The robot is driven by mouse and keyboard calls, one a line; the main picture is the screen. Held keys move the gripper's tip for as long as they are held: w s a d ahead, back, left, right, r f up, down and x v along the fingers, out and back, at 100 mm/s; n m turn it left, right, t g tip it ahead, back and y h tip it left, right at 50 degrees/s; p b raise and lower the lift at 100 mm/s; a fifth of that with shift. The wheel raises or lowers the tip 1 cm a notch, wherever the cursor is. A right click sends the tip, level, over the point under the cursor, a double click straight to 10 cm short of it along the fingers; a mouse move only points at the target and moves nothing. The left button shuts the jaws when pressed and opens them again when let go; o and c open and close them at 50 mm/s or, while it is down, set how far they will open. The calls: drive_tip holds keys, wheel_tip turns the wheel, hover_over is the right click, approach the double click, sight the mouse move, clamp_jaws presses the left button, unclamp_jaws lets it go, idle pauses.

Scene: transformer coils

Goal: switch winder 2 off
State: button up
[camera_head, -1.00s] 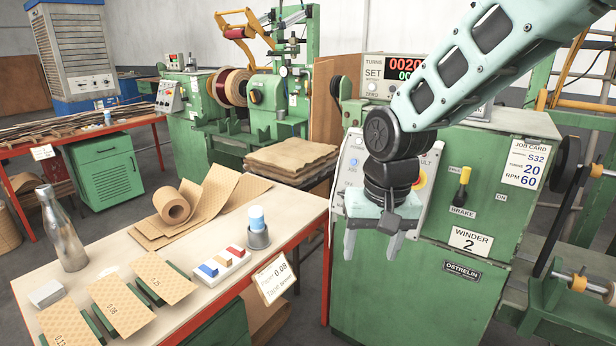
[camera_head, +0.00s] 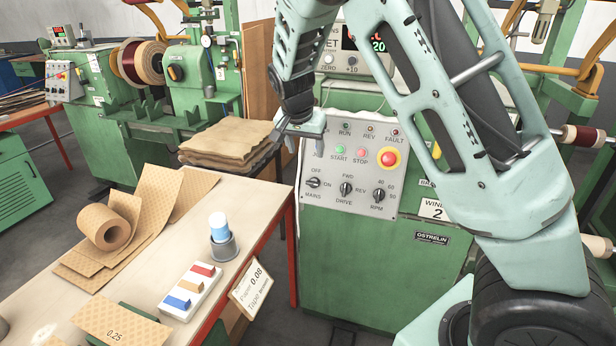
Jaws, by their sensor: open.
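The green winder 2 (camera_head: 350,270) stands at centre right, and its name plate (camera_head: 432,209) is partly covered by my arm. Its light grey control panel (camera_head: 328,205) faces me. Along the bottom are the MAINS knob (camera_head: 314,182), marked OFF and ON, the DRIVE knob (camera_head: 346,188) and the RPM knob (camera_head: 379,195). I cannot read the MAINS pointer surely. Above are the START button (camera_head: 340,150), the STOP button (camera_head: 362,153) and a large red button (camera_head: 389,158). My gripper (camera_head: 304,147) is open and empty in front of the panel's upper left, above the MAINS knob.
A wooden table (camera_head: 235,240) at lower left holds a paper roll (camera_head: 104,228), a tray of coloured blocks (camera_head: 192,292) and a cup (camera_head: 223,246). Stacked brown sheets (camera_head: 225,145) stand behind it. Another green winder (camera_head: 110,105) is at the back left.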

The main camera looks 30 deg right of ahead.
sight(312, 182)
drive_tip(key=p+x, duration=0.1)
drive_tip(key=x, duration=1.2)
drive_tip(key=shift+f+p, duration=0.25)
drive_tip(key=shift+p, duration=0.15)
drive_tip(key=c, duration=1)
